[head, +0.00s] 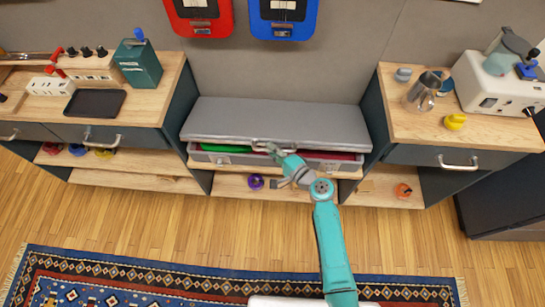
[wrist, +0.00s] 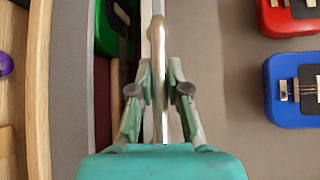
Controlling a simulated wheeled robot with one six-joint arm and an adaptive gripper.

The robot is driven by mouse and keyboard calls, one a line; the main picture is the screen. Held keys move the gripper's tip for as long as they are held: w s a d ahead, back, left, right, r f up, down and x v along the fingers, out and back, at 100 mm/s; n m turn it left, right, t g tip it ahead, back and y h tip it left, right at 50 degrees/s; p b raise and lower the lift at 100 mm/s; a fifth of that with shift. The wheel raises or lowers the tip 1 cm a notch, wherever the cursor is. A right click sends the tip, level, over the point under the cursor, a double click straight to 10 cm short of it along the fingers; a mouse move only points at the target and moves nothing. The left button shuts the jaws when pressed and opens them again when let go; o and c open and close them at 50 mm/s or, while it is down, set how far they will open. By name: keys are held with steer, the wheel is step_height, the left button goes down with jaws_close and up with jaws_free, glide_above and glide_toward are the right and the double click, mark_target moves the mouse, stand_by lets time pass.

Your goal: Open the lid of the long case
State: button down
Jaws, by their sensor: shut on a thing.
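The long case (head: 228,160) sits on a low wooden shelf between two cabinets. Its grey lid (head: 280,118) stands a little raised at the front, and a gap shows green and dark red things inside. My gripper (head: 274,151) is at the middle of the lid's front edge. In the wrist view, its fingers (wrist: 159,75) are shut on the lid's metal handle (wrist: 158,35), one on each side of the bar. The grey lid fills the right of that view, and the open gap with a green thing (wrist: 107,30) lies to the left.
A left cabinet (head: 150,135) and a right cabinet (head: 440,155) flank the case closely. Red (head: 200,18) and blue (head: 284,20) boxes hang on the wall above the lid. A patterned rug (head: 180,285) lies on the floor in front.

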steer(key=w+r+m+g+h, duration=0.2)
steer(key=w+r+m+g, duration=0.3)
steer(key=w+r, duration=1.3)
steer(key=shift+w+r+g, duration=0.35)
steer(key=shift+w+g, duration=0.25)
steer(key=shift+g, duration=0.6)
steer(key=c, duration=1.1)
jaws_free()
steer(key=shift+c, duration=0.2)
steer(key=v, duration=1.2)
